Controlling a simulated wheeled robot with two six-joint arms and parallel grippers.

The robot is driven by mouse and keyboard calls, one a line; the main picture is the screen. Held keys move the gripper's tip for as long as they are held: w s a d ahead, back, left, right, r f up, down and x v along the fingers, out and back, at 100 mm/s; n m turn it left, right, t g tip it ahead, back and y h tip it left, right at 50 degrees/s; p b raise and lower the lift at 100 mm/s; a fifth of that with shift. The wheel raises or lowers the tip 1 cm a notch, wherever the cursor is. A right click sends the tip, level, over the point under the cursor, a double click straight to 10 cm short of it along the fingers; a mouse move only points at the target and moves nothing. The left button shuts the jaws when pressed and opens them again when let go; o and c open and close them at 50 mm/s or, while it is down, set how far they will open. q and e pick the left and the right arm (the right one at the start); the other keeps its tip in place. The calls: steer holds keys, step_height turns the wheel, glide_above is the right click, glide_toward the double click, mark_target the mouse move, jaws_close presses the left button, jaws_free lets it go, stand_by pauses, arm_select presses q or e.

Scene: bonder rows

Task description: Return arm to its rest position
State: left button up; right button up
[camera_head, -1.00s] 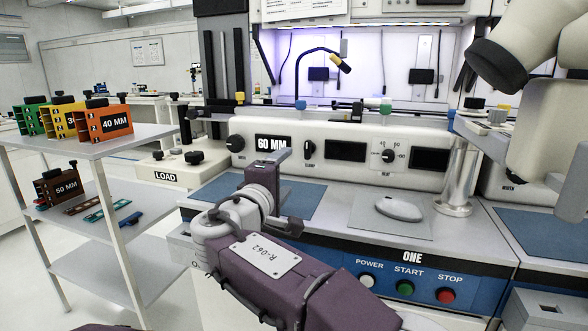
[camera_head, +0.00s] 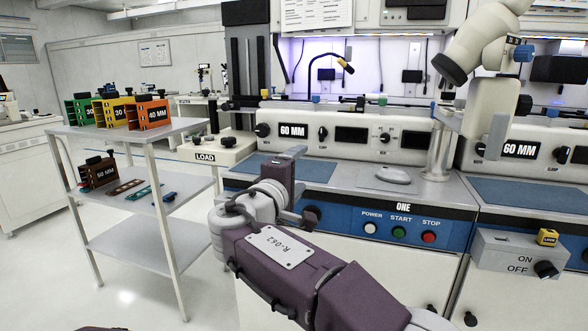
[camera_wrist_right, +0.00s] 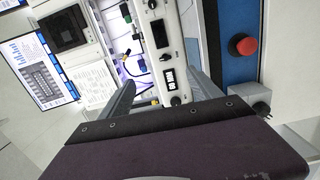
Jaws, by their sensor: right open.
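My right arm is purple with a white plate marked R-062 and reaches in from the bottom of the head view. Its right gripper (camera_head: 302,186) has two grey fingers spread apart with nothing between them. It is in front of the bonder marked ONE (camera_head: 340,205), at the left part of its front edge; whether it touches cannot be told. In the right wrist view the gripper (camera_wrist_right: 160,82) shows two grey fingers apart and empty, with the bonder panel beyond. My left gripper is not in view.
A shelf cart (camera_head: 190,128) at left carries green (camera_head: 80,112), yellow (camera_head: 116,112) and orange (camera_head: 150,115) magazines, with a brown one (camera_head: 98,177) below. The LOAD platform (camera_head: 207,157) is behind. A microscope (camera_head: 480,45) and ON/OFF box (camera_head: 520,255) are at right.

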steer(key=w+d+f+m+g+h+p, duration=0.1)
steer(key=d+f+m+g+h, duration=0.15)
steer(key=d, duration=1.15)
steer(key=s+d+f+m+g+p, duration=0.1)
steer(key=s+d+f+g, duration=0.2)
steer(key=d+f, duration=0.3)
steer(key=s+d+f+m+g, duration=0.1)
steer(key=s+d+f+g, duration=0.3)
steer(key=f, duration=0.4)
steer(key=s+d+f+m+g+y, duration=0.35)
steer(key=s+f, duration=0.45)
steer(key=f, duration=0.4)
steer(key=s+a+f+m+g+y, duration=0.2)
steer(key=s+a+f+m+y, duration=0.4)
steer(key=s+a+f, duration=0.6)
step_height(320, 180, up, 38)
steer(key=s+d+p, duration=0.1)
steer(key=p, duration=3.7)
steer(key=shift+d+n+p, duration=0.25)
steer(key=shift+n+p, duration=0.05)
steer(key=shift+p, duration=0.05)
